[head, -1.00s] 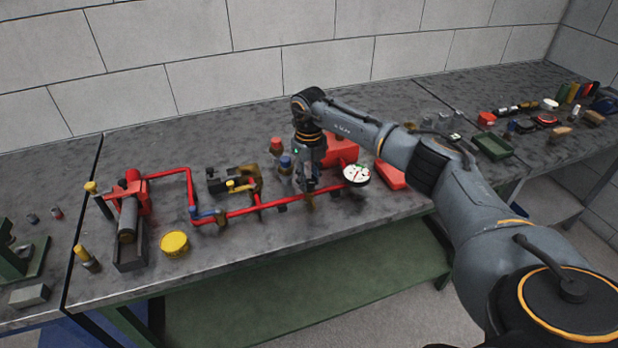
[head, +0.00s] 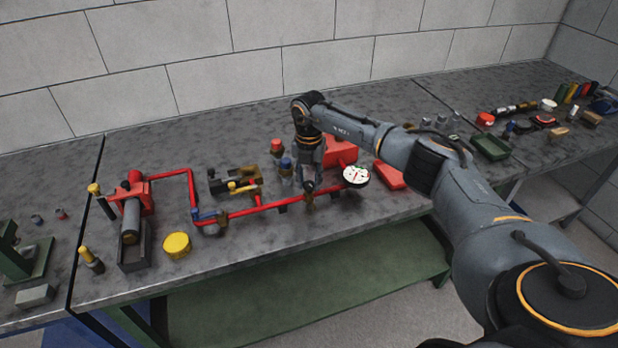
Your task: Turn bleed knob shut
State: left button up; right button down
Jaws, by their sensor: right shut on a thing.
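A red pipe run (head: 244,211) with brass fittings lies along the workbench, ending near a white round gauge (head: 356,174). My right gripper (head: 309,192) points straight down over the pipe, just left of the gauge. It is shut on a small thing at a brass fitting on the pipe. The bleed knob cannot be told apart there, as the fingers cover that spot. My left gripper is out of view.
A dark clamp-like device (head: 229,180) and small red- and blue-capped parts (head: 286,165) sit behind the pipe. A green tray (head: 490,147) is at right.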

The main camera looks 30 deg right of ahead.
aim_at(309, 183)
jog(key=shift+m, duration=1.1)
jog(key=c, duration=1)
grip_release()
jog(key=shift+r, duration=0.1)
notch_tip(309, 183, up, 12)
jog(key=shift+f, duration=0.1)
